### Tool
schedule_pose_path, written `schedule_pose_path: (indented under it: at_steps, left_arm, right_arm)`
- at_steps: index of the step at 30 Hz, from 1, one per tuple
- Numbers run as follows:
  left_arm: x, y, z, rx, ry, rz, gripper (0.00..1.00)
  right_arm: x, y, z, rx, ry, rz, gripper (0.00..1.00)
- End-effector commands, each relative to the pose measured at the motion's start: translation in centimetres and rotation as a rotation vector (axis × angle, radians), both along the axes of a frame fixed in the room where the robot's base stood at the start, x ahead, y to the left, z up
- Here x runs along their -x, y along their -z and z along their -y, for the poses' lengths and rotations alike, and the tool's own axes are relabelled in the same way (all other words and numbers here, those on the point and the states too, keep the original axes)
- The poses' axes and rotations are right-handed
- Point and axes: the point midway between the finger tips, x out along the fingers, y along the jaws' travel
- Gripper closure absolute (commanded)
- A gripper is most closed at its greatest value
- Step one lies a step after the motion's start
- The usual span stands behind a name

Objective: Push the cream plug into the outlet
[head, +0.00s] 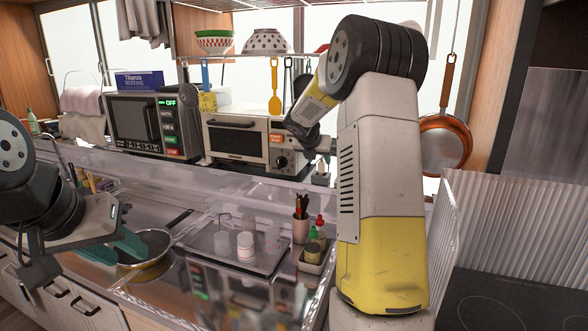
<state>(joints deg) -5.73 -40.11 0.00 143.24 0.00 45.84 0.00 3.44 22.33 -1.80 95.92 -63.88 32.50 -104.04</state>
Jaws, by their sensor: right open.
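I cannot make out the cream plug or the outlet for certain. A small pale item (321,178) shows below my right wrist, beside the toaster oven, too small to identify. My right gripper (327,152) is open at the right end of the toaster oven, partly hidden by my own arm. I cannot see anything between its fingers.
The toaster oven (238,139) stands right of a microwave (145,127). A shelf with bowls (266,41) is above. A clear tray (215,247) with cups, a caddy of bottles (312,262) and a pan (150,246) occupy the counter. A copper pan (446,145) hangs right.

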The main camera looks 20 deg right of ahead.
Motion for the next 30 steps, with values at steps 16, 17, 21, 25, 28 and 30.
schedule_pose_path:
  at_steps: [16,17,21,25,28,30]
  left_arm:
    - [0.0,0.0,0.0,0.000,0.000,0.000,0.64]
    - [0.0,0.0,0.0,0.000,0.000,0.000,0.64]
    - [0.0,0.0,0.0,0.000,0.000,0.000,0.64]
    - [0.0,0.0,0.0,0.000,0.000,0.000,0.64]
    - [0.0,0.0,0.0,0.000,0.000,0.000,0.64]
    - [0.0,0.0,0.0,0.000,0.000,0.000,0.64]
  right_arm:
    - [-3.8,4.6,3.2,-0.003,0.003,0.001,0.54]
    - [-3.8,4.7,3.2,-0.003,0.003,0.001,0.54]
    - [-3.9,4.7,3.3,-0.004,0.003,0.001,0.54]
    - [-3.8,4.7,3.3,-0.004,0.003,0.001,0.64]
    - [-3.8,4.7,3.3,-0.004,0.003,0.001,0.84]
    - [-3.8,4.7,3.3,-0.004,0.003,0.001,0.98]
